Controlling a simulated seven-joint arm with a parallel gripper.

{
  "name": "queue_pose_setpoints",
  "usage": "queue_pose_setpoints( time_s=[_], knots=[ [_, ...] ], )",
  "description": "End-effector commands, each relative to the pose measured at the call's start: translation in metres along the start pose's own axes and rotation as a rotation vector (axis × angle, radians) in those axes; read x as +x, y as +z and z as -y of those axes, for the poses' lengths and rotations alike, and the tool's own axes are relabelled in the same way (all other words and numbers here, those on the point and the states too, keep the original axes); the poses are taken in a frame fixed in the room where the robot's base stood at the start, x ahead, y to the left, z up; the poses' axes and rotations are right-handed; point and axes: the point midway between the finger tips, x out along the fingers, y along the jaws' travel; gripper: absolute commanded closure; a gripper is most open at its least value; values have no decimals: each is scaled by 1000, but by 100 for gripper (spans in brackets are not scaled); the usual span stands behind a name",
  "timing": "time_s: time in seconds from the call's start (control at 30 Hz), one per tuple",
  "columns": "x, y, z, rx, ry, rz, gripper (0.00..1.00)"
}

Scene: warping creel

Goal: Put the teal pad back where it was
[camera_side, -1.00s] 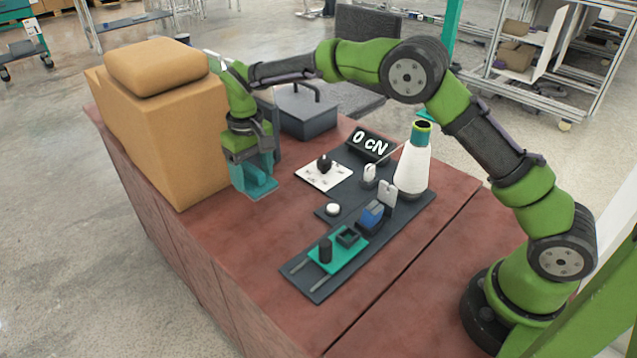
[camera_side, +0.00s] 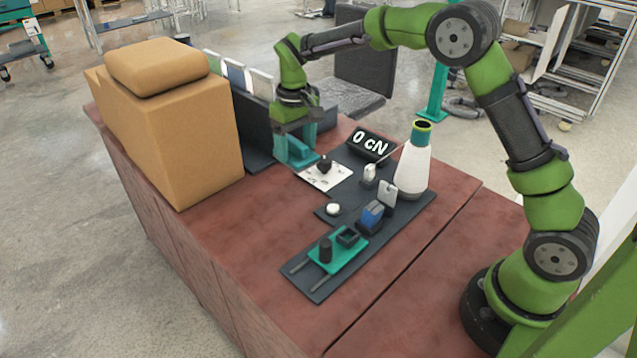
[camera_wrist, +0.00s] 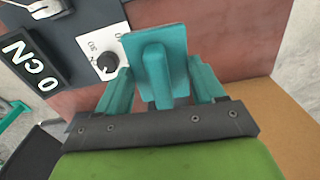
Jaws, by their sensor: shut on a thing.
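My gripper (camera_side: 295,140) is shut on the teal pad (camera_side: 302,160). In the wrist view the pad (camera_wrist: 172,42) sits between the two teal fingers of my gripper (camera_wrist: 160,75), held by its raised grip. In the side view it hangs beside the left edge of the white dial plate (camera_side: 320,180), which carries a black knob (camera_side: 324,164). In the wrist view the pad's edge overlaps the dial plate (camera_wrist: 100,42). I cannot tell how high the pad is above the red-brown table (camera_side: 225,215).
A tan padded block (camera_side: 180,130) stands left of my gripper, with a dark rack of upright cards (camera_side: 235,75) behind. A "0 cN" display (camera_side: 370,145), white cone (camera_side: 413,165) and dark base strip with teal tray (camera_side: 350,258) stand to the right. The table's front left is clear.

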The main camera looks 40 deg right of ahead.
Motion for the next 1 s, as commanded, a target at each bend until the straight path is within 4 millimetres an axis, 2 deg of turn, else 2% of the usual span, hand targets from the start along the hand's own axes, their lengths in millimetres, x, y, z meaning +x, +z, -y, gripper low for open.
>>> queue_pose_setpoints(
  time_s=[0.03, 0.17, 0.4, 0.57, 0.73, 0.83, 1.0],
  knots=[
    [0, 6, -8, -8, -1, 4, 60],
    [17, 14, -11, -54, 2, 17, 60],
    [60, 14, -10, -66, 1, 14, 60],
    [75, 14, -10, -64, 1, 13, 60],
    [99, 14, -11, -64, 2, 15, 60],
    [107, 14, -10, -64, 1, 12, 60],
    [108, 14, -10, -64, 1, 10, 60]
  ],
)
